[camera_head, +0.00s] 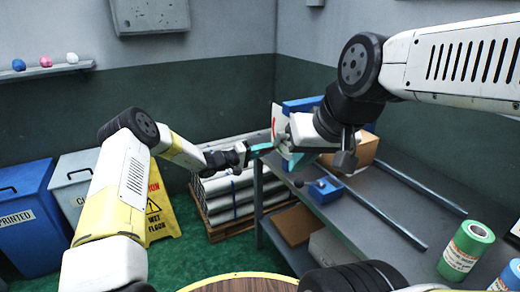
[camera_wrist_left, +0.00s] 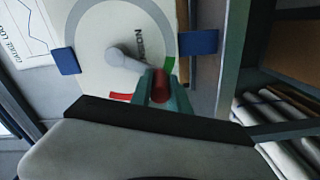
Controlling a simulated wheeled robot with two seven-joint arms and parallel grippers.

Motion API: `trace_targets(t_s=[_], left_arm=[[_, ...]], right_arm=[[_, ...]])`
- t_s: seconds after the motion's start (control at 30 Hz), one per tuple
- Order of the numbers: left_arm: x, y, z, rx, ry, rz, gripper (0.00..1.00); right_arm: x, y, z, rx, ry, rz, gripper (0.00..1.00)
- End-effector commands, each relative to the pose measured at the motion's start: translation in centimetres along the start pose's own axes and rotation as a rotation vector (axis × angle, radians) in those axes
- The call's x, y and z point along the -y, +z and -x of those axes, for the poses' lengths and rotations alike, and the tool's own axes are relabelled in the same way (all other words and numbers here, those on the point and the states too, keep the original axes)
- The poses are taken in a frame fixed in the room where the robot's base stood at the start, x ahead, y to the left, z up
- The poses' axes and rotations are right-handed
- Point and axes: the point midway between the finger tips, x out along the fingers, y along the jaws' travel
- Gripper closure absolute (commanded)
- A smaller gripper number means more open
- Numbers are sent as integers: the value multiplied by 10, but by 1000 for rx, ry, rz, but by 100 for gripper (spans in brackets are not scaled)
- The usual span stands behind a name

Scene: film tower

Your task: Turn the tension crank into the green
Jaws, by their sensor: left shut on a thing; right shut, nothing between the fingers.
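The tension dial (camera_wrist_left: 100,40) is a pale round plate with a grey arc, a green section and a red section, filling much of the left wrist view. The crank (camera_wrist_left: 128,62) has a grey arm running from its hub down and right to a red handle (camera_wrist_left: 160,86). The arm lies between the red and green sections, its handle end near the green. My left gripper (camera_wrist_left: 162,92) is shut on the red handle with teal fingers. In the head view the dial (camera_head: 279,122) is partly hidden behind my right arm, with my left gripper (camera_head: 262,148) at it. My right gripper (camera_head: 345,162) is shut and empty beside it.
A metal bench (camera_head: 385,196) holds a small blue block with a lever (camera_head: 326,190), rails, a cardboard box (camera_head: 362,149) and a green canister (camera_head: 466,251). Rolls on a pallet (camera_head: 232,196), a wet floor sign (camera_head: 158,215) and bins (camera_head: 28,215) stand left.

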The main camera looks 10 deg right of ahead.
Motion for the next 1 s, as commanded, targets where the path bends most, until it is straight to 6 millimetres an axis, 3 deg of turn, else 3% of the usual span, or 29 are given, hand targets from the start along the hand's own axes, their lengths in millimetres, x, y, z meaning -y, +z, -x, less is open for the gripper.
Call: trace_targets(t_s=[0.7, 0.73, 0.8, 1.0], left_arm=[[-1, -8, 2, -6, -2, -70, 100], [-1, -8, 2, -6, -2, -70, 72], [-1, -8, 2, -5, -2, -70, 59], [-1, -6, 1, -3, -1, -69, 57]], right_arm=[[0, 0, 0, 0, 0, 0, 100], [0, 0, 0, 0, 0, 0, 100], [0, 0, 0, 0, 0, 0, 100], [0, 0, 0, 0, 0, 0, 100]])
